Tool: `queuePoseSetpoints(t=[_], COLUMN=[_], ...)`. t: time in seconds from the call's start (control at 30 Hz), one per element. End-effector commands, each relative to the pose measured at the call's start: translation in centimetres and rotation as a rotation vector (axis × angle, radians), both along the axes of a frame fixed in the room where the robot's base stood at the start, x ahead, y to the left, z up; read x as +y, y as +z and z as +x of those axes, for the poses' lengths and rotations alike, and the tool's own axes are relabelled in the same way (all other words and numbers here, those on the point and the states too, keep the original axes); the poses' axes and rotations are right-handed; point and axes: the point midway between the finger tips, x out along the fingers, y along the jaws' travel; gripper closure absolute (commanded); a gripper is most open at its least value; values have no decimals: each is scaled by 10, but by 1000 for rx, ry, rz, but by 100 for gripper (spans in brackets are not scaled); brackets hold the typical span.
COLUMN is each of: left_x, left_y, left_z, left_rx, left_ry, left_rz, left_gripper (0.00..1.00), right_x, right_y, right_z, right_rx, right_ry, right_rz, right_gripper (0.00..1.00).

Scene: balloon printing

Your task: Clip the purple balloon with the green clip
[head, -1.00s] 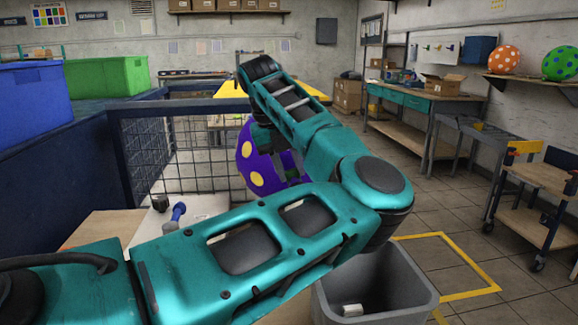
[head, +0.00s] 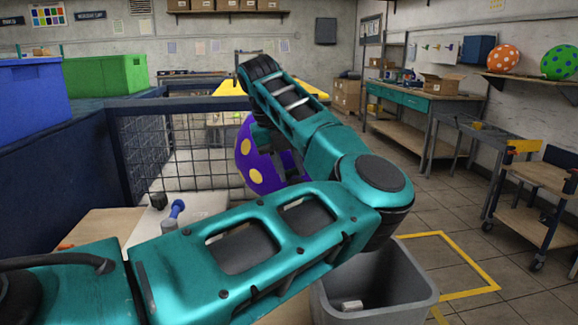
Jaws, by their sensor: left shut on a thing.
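The purple balloon (head: 261,178) with yellow dots shows in the middle of the head view, in front of the wire mesh. My left arm comes in from the left, bends at the right and reaches back to it. My left gripper (head: 287,164) is at the balloon, mostly hidden behind my own arm links. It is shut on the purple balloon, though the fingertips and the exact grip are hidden. I see no green clip. My right gripper is not in view.
A grey bin (head: 380,292) stands below my elbow. A table (head: 100,228) at the lower left bears a blue-handled tool (head: 175,210) and a small dark item (head: 158,200). A mesh fence (head: 200,152) stands behind. A wooden cart (head: 535,190) is at the right; tiled floor lies between.

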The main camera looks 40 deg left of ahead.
Motion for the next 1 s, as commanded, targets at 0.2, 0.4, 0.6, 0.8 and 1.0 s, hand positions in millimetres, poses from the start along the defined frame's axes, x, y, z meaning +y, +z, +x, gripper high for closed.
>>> queuePoseSetpoints(t=[0.2,0.4,0.6,0.8,1.0], left_x=[0,0,0,2,5], left_y=[-1,-1,0,12,32], left_z=[0,0,0,-2,-7], left_rx=[1,2,1,-1,1], left_ry=[-1,0,0,0,0], left_rz=[-1,-1,-1,-1,-1], left_gripper=[56,40,40,40,40], right_x=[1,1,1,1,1], right_y=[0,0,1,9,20], right_z=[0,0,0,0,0], right_rx=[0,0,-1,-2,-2], right_ry=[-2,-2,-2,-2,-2], right_rz=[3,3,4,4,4], right_gripper=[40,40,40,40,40])
